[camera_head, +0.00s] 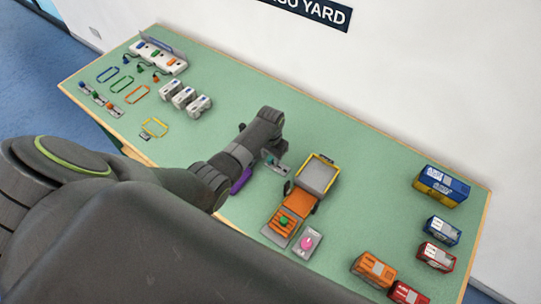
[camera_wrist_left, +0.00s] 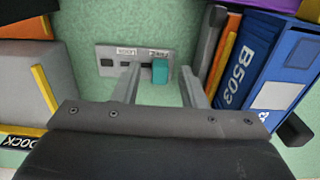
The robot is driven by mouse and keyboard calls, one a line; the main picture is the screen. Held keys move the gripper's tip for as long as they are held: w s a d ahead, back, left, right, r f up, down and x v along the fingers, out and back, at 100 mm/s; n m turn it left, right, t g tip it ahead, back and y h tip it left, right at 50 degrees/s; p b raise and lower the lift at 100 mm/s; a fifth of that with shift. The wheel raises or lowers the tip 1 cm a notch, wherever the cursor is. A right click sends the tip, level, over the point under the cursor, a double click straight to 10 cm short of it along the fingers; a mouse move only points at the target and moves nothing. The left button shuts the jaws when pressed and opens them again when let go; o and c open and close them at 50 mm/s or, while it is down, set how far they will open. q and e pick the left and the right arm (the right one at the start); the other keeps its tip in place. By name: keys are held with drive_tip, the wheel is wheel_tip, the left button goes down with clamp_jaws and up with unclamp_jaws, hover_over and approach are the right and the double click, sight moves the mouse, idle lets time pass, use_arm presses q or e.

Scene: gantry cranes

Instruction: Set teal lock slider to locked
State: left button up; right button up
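The teal lock slider (camera_wrist_left: 160,71) is a small teal block on a grey plate (camera_wrist_left: 106,58) in the left wrist view. It sits at the right end of the plate, by the right label; the dark slot runs left of it. The two labels appear upside down and are hard to read. My left gripper (camera_wrist_left: 163,88) is open, its fingers on either side of the slider, with a gap at the left finger. I cannot tell whether either finger touches it. In the head view my left gripper (camera_head: 272,150) is over the plate (camera_head: 278,167), hiding most of it. My right gripper is not in view.
A blue B503 container (camera_wrist_left: 265,65) stands close right of the gripper in the wrist view. A grey and yellow block (camera_wrist_left: 20,80) is at left. In the head view an orange truck (camera_head: 298,204) is beside the gripper, and a purple object (camera_head: 240,180) lies partly under my arm.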

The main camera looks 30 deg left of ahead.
sight(281, 168)
use_arm(q)
clamp_jaws()
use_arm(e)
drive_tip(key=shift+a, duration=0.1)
use_arm(q)
drive_tip(key=d, duration=0.4)
drive_tip(key=shift+s+d+p, duration=0.25)
drive_tip(key=shift+p, duration=0.15)
drive_tip(key=shift+a, duration=0.1)
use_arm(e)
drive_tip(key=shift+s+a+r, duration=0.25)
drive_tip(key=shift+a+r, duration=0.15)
use_arm(q)
unclamp_jaws()
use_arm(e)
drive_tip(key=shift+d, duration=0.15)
use_arm(q)
drive_tip(key=shift+r, duration=0.3)
wheel_tip(281, 168, up, 17)
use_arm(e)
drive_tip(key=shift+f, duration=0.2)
